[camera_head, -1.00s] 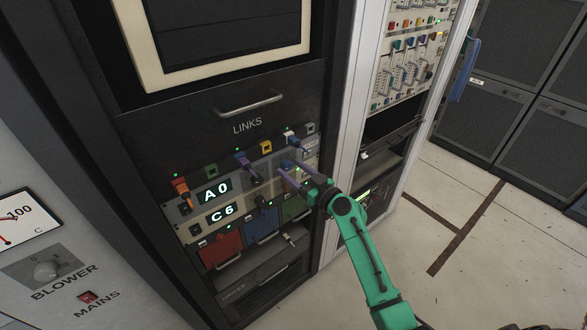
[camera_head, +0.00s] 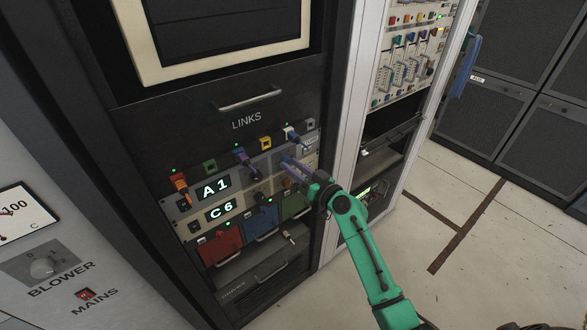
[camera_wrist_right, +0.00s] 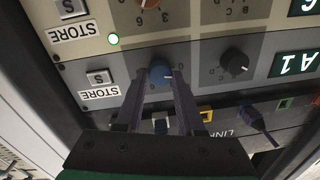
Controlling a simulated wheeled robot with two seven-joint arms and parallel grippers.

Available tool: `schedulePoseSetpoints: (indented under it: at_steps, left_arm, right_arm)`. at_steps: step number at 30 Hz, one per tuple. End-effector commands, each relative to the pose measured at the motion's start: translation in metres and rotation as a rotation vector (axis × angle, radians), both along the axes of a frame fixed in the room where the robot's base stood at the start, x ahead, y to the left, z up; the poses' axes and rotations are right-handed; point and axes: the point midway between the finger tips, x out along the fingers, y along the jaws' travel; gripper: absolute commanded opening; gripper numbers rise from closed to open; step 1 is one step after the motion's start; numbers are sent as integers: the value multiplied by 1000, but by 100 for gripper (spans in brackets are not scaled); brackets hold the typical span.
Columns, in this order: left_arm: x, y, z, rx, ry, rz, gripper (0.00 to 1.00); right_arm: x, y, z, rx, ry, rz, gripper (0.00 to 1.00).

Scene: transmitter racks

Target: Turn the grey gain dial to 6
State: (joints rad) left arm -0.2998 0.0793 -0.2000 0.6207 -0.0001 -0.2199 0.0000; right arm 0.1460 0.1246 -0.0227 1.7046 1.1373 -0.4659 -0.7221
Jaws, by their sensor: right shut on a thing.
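My right gripper (camera_head: 284,166) is at the link panel in the head view. My left gripper is not in view.
STORE buttons (camera_wrist_right: 98,77) are at the panel's end. Coloured plugs, including a purple one (camera_head: 243,157) and an orange one (camera_head: 179,186), stick out above the displays. Open floor lies to the right.

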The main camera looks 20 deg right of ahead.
Motion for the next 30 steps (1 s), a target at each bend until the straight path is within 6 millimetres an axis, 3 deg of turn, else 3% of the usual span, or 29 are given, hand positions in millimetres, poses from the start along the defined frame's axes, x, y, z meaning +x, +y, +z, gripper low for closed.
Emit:
schedulePoseSetpoints:
  at_steps: [12, 30]
  left_arm:
    - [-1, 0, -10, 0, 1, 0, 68]
    - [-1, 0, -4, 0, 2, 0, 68]
  right_arm:
    - [0, 0, -1, 359, 142, 0, 0]
    - [0, 0, 0, 892, 353, 0, 0]
